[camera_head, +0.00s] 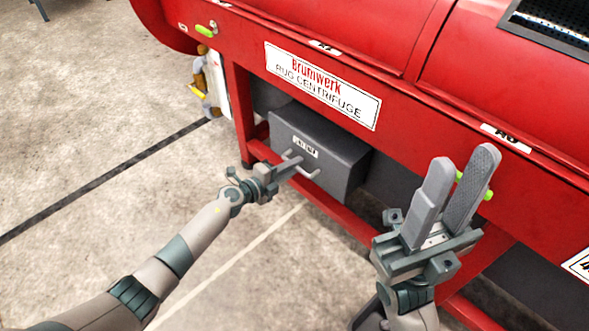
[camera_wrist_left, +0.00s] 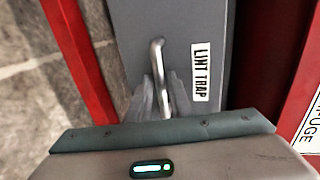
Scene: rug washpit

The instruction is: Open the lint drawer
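The lint drawer (camera_head: 338,160) is a dark grey box under the red rug centrifuge, with a small white label. In the left wrist view its grey front (camera_wrist_left: 205,25) carries the label "LINT TRAP" (camera_wrist_left: 200,72). Its metal bar handle (camera_head: 311,172) sticks out from the front; it also shows in the left wrist view (camera_wrist_left: 158,62). My left gripper (camera_head: 290,163) is at the handle, its fingers (camera_wrist_left: 162,90) close on both sides of the bar and partly hiding it. My right gripper (camera_head: 462,165) is raised to the right, fingers apart, with nothing held.
The red centrifuge frame (camera_head: 240,110) has a leg left of the drawer and a low rail (camera_head: 340,212) beneath it. A bottle-like brown and yellow item (camera_head: 203,85) hangs by the leg. The concrete floor (camera_head: 100,110) at left is clear, with painted lines.

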